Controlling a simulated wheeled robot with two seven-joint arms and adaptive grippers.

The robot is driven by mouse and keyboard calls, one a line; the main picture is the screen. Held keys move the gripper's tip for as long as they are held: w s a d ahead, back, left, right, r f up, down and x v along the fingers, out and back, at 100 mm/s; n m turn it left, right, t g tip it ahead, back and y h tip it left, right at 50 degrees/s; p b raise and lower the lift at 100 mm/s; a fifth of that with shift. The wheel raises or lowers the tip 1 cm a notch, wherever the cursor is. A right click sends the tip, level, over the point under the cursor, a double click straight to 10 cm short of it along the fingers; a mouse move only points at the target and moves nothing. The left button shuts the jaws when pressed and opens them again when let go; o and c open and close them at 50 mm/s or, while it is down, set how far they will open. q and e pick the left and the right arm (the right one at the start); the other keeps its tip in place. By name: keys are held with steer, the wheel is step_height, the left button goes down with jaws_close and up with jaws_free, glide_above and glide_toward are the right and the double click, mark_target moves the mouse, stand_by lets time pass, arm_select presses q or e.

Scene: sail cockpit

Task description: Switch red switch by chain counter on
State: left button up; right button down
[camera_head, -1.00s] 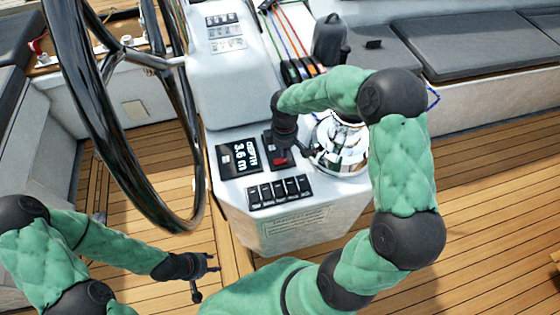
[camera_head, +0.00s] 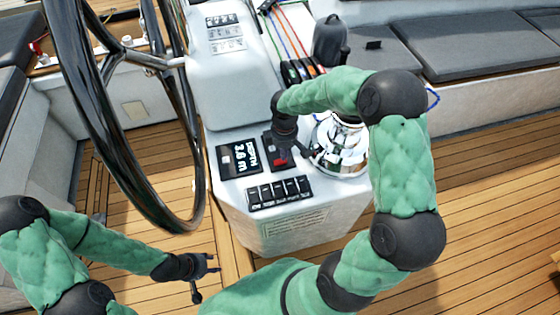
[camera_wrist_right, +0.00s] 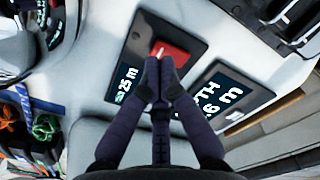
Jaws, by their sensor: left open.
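The red switch (camera_head: 280,161) sits on a small black chain counter panel (camera_head: 268,140) on the white console. In the right wrist view the red switch (camera_wrist_right: 172,54) lies just beyond the fingertips, beside a display reading 25 m (camera_wrist_right: 126,84). My right gripper (camera_wrist_right: 158,68) has its fingertips together and points down at the lower edge of the switch. They partly cover the switch, and I cannot tell whether they touch it. In the head view the right gripper (camera_head: 293,150) partly hides the panel. My left gripper (camera_head: 212,263) is open and empty, low over the deck.
A depth display (camera_head: 239,158) is left of the chain counter, and a row of black switches (camera_head: 279,192) is below it. A chrome winch (camera_head: 341,147) stands close on the right. The black steering wheel (camera_head: 118,165) is to the left.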

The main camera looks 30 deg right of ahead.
steer(key=shift+f+b, duration=0.7)
steer(key=shift+f, duration=0.45)
stand_by(0.9)
steer(key=shift+r, duration=0.1)
steer(key=shift+r+p, duration=3)
steer(key=shift+r, duration=0.45)
steer(key=shift+r, duration=0.1)
